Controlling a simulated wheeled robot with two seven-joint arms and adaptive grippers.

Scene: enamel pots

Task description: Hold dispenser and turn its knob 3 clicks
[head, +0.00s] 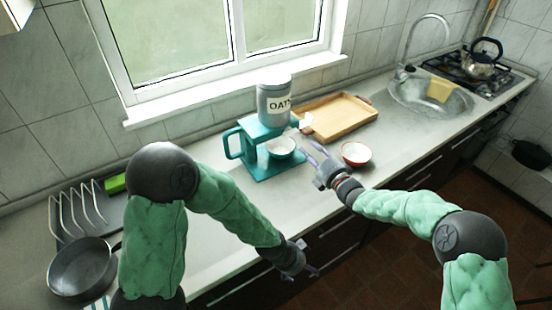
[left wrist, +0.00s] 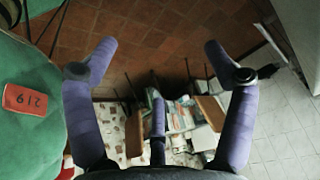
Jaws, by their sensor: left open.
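The dispenser is a teal stand (head: 247,137) with a side handle on its left and a grey canister lettered "OAT" (head: 273,103) on top. Its white knob (head: 305,120) faces right. A white bowl (head: 281,148) stands on its base under the canister. My right gripper (head: 306,145) is just right of the stand, below the knob, with its fingers apart and nothing seen between them. My left gripper (head: 314,271) is low, in front of the counter's front edge, away from the dispenser. In the left wrist view its fingers (left wrist: 160,62) are wide apart and empty.
A red bowl (head: 356,154) is right of my right gripper. A wooden tray (head: 340,116) lies behind it. A dish rack (head: 68,219) and dark pan (head: 83,268) are at left. The sink (head: 430,97) and kettle (head: 482,60) are far right.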

